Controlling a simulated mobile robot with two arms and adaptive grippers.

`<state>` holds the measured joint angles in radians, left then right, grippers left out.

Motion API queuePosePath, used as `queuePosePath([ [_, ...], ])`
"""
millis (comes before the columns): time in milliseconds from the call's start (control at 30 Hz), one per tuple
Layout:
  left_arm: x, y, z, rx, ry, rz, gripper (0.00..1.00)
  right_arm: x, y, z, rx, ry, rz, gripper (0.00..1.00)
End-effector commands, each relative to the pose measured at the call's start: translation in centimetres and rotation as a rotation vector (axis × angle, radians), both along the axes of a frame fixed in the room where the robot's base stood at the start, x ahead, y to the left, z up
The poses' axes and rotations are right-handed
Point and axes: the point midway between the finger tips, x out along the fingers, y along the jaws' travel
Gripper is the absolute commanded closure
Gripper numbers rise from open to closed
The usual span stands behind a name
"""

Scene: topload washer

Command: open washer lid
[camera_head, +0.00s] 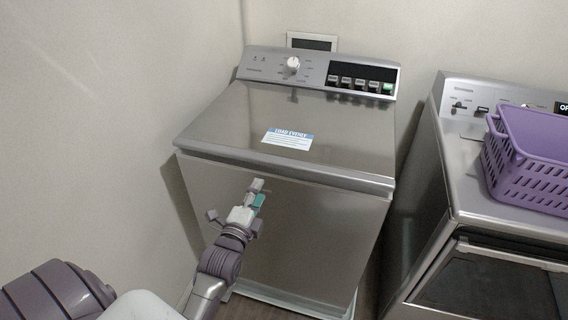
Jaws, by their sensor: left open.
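The topload washer (300,235) stands against the back wall. Its grey metal lid (225,120) is closed and lies flat over the top, with a blue and white label on it. The lid's front edge (340,178) runs along the top of the front face. My left gripper (257,193) is open and empty in front of the washer, a little below the lid's front edge in the picture. I cannot tell whether it touches the front face. My right gripper is not in view.
A second machine (500,240) with a front door stands to the right, with a gap between the two. A purple basket (528,165) sits on top of it. The washer's control panel (320,72) rises behind the lid. A wall is close on the left.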

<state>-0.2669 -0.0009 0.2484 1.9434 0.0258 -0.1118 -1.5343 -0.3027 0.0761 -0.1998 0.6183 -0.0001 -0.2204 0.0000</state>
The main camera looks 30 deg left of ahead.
Motion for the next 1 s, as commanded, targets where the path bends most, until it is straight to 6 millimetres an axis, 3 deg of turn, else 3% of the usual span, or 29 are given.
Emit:
queuePosePath([
  [300, 6.7, 1.6, 0.3, -0.001, -0.002, 0.000, 0.53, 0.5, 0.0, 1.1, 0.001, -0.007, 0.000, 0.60],
  [500, 10.0, 2.4, 0.1, -0.002, 0.001, -0.001, 0.53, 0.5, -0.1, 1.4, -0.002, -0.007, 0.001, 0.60],
  [700, 11.6, 2.7, 0.0, -0.002, 0.001, -0.001, 0.53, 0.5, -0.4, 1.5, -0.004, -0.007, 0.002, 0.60],
  [1000, 11.9, 2.8, 0.0, -0.002, 0.001, -0.001, 0.53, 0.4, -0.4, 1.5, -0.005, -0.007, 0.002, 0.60],
])
